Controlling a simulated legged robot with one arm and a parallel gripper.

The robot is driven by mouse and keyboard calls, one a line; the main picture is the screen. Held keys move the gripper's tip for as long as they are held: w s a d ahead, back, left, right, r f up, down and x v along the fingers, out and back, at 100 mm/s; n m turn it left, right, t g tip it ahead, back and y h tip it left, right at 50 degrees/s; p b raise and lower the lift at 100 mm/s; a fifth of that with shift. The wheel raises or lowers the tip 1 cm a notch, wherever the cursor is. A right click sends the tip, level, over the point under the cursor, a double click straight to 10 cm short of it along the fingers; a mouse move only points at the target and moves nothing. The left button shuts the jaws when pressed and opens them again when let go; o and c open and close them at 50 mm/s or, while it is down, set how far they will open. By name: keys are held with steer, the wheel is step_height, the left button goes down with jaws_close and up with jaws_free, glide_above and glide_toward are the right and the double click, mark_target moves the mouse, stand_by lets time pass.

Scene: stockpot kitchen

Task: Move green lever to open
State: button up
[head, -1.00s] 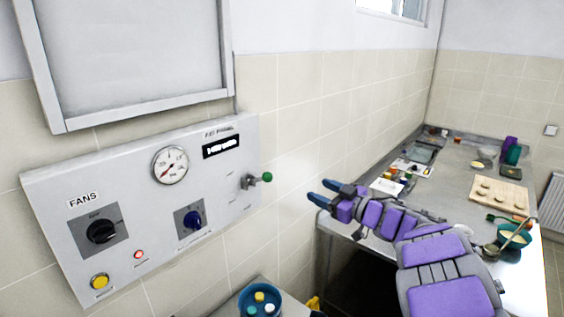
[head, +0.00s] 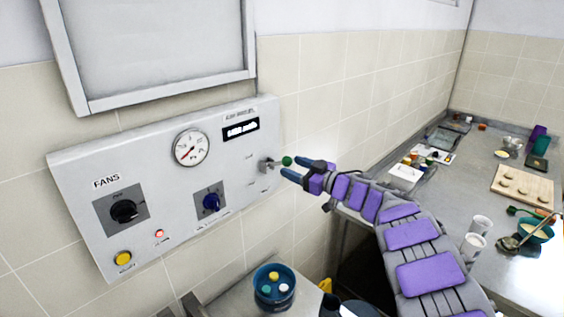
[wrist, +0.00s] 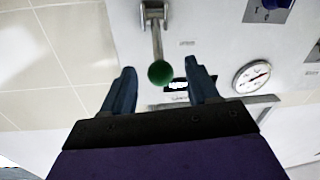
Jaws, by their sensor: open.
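The green lever (head: 287,161) is a metal stem with a green ball knob, sticking out from the right side of the grey control panel (head: 235,175). In the wrist view the green knob (wrist: 160,72) lies between the two fingertips, its stem running up to a bracket on the panel. My gripper (head: 288,167) is open, its blue fingers pointing at the panel around the knob. In the wrist view my gripper (wrist: 162,78) shows a gap on both sides of the knob. The small labels near the lever are too blurred to read.
The panel also carries a gauge (head: 191,147), a black fans knob (head: 123,211), a blue knob (head: 211,202) and a yellow button (head: 123,258). A blue container (head: 275,289) stands below. A metal counter (head: 455,215) with cups and a board is at right.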

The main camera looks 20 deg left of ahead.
mark_target(283, 162)
steer(key=shift+p+x, duration=0.4)
steer(key=shift+x, duration=1.85)
steer(key=shift+w+a, duration=0.15)
steer(key=shift+a, duration=0.15)
steer(key=shift+d, duration=0.1)
jaws_close()
